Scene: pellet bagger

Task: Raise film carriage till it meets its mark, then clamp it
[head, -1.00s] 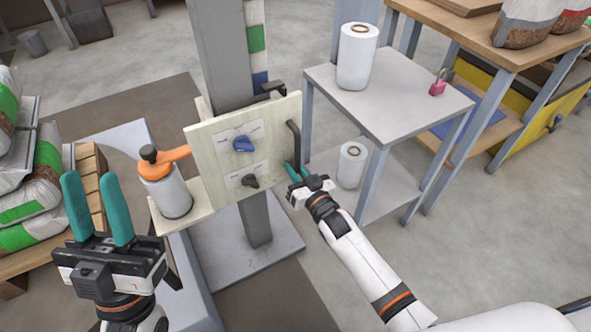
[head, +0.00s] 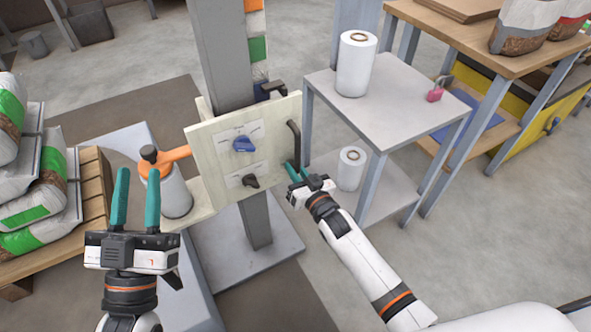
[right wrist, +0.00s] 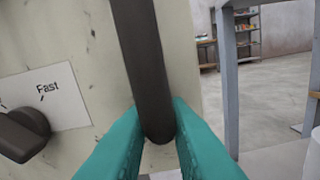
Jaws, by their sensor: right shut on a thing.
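The film carriage is a pale panel (head: 215,160) on the grey column (head: 222,60). It carries a blue knob (head: 243,145), a dark knob (head: 250,181) and a black bar handle (head: 293,143). My right gripper (head: 295,171) is shut on the lower end of the handle, which also shows between its teal fingers in the right wrist view (right wrist: 142,60). A coloured strip (head: 257,49) runs down the column behind the panel. A dark lever-like part (head: 272,88) sits at the panel's top edge. My left gripper (head: 137,190) is open and empty, left of the panel.
A grey cylinder with an orange arm and black knob (head: 175,192) stands between my left gripper and the panel. A small table (head: 400,125) with a white roll (head: 356,65) is close on the right. Bags (head: 40,190) lie on a pallet at the left.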

